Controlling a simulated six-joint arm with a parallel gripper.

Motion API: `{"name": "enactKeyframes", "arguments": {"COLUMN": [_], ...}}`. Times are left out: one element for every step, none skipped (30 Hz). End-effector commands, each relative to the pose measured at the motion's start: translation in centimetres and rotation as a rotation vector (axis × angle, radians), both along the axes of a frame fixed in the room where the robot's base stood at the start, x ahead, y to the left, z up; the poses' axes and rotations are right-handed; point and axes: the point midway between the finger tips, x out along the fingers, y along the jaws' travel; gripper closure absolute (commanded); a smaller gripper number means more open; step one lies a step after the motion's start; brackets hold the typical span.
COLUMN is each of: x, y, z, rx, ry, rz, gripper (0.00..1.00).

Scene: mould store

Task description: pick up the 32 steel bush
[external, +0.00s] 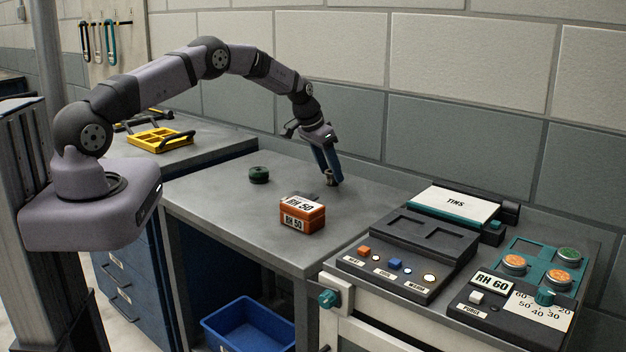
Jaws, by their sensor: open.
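My gripper (329,176) points down at the back right of the grey bench, with its blue fingers low near the bench top. It is open. A small grey metallic piece (328,174), which looks like the steel bush, shows at the fingertips. The fingers partly hide it, and I cannot tell whether they touch it. No number can be read on it.
An orange box (302,215) labelled RH 50 and a dark green round piece (259,175) stand on the grey bench (220,215). A control console (405,255) is at right. A yellow frame (160,140) lies behind left. A blue bin (250,322) is below.

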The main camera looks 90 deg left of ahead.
Motion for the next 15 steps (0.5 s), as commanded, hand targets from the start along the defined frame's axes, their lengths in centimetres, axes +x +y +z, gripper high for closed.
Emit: {"name": "enactKeyframes", "arguments": {"x": [0.09,0.14,0.17,0.18,0.17,0.18,0.17,0.17,0.17,0.17,0.16,0.16,0.16,0.15,0.15], "y": [0.02,0.05,0.06,0.07,0.06,0.07,0.06,0.06,0.06,0.06,0.06,0.06,0.06,0.07,0.06], "z": [-0.15,-0.21,-0.29,-0.35,-0.38,-0.4,-0.4,-0.4,-0.4,-0.4,-0.39,-0.4,-0.4,-0.4,-0.39], "rx": [0.0,0.0,0.0,0.0,0.0,0.0,0.0,0.0,0.0,0.0,0.0,0.0,0.0,0.0,0.0], "ry": [0.0,-0.001,-0.001,-0.001,-0.001,-0.001,-0.001,-0.001,-0.001,-0.001,-0.001,0.0,0.0,0.0,0.0], "rz": [0.0,0.0,0.0,0.0,0.0,0.0,0.0,0.0,0.0,0.0,0.0,0.0,0.0,0.0,0.0], "gripper": [0.51,0.51,0.51,0.51,0.51,0.51,0.51,0.51,0.51,0.51,0.55,0.65,0.72,0.79,0.89]}}
